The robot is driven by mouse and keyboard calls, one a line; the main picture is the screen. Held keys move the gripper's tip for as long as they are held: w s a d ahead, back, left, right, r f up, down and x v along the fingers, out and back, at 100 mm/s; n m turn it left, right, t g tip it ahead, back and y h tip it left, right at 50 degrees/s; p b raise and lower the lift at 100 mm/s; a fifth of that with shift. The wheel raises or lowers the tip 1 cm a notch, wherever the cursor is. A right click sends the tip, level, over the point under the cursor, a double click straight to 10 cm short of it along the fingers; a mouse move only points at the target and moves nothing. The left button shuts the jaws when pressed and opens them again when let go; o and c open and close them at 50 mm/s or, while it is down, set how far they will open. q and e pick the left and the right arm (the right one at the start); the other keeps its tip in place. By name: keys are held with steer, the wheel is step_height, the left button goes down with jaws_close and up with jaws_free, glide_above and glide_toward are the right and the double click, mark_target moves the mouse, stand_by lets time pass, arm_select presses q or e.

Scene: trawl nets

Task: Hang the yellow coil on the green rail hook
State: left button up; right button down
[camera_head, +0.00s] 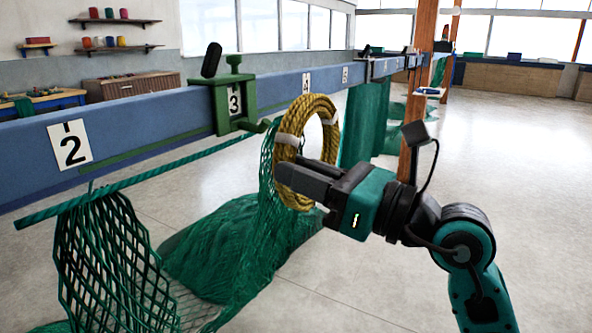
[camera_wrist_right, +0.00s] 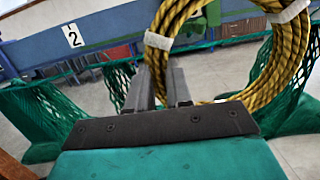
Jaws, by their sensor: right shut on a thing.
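The yellow coil (camera_head: 284,150) is a rope ring with white bands, held upright in the air in front of the blue beam. My right gripper (camera_head: 304,178) is shut on its lower part. In the right wrist view the coil (camera_wrist_right: 291,60) stands beyond the gripper fingers (camera_wrist_right: 166,88). My left gripper is not in view.
The long blue beam (camera_head: 130,120) carries numbered plates. Green netting (camera_head: 110,255) hangs from a rope at the left, and more netting (camera_head: 225,250) is heaped below the coil. A wooden post (camera_head: 416,100) stands behind my right arm. The floor at right is clear.

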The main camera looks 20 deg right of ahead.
steer(key=shift+x, duration=0.85)
steer(key=w+a+f+b, duration=0.1)
steer(key=w+a+f, duration=0.2)
steer(key=w+a, duration=0.2)
steer(key=shift+w+a, duration=0.2)
steer(key=shift+w, duration=0.7)
steer(key=c, duration=0.9)
jaws_free()
steer(key=shift+c, duration=0.2)
steer(key=shift+f, duration=0.1)
steer(key=shift+s+d, duration=0.1)
